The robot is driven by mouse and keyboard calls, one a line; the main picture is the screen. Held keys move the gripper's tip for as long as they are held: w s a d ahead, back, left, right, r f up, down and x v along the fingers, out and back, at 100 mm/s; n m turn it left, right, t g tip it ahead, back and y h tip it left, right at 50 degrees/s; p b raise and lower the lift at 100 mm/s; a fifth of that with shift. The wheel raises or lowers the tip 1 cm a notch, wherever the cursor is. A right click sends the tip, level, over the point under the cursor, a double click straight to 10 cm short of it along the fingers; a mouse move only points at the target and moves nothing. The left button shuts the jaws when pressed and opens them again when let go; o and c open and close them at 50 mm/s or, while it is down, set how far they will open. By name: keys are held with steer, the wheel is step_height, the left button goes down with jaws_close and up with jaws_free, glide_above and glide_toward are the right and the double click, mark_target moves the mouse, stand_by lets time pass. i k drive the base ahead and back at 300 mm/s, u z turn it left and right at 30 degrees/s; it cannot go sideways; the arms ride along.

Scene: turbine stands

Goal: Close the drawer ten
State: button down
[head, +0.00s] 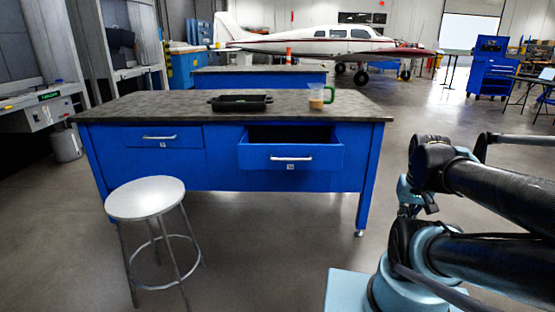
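A blue workbench (230,178) with a dark grey top stands in front of me. Its right drawer (313,158) is pulled out toward me, and its dark inside looks empty. It has a silver handle (291,158) and a small number label (290,167) that is too small to read surely. The left drawer (182,137) is shut and has its own handle and label. My arm comes in from the right edge. What seems to be my gripper (412,203) is at the arm's end, right of the bench and apart from the drawer. Its fingers are not clear.
A round metal stool (146,199) stands before the bench's left side. A black tray (240,103) and a green-handled measuring cup (316,97) are on the bench top. The floor (270,250) before the open drawer is clear. A second bench (260,78) stands behind.

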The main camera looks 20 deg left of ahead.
mark_target(251, 157)
steer(key=z, duration=0.05)
steer(key=i, duration=1)
steer(key=u, duration=0.05)
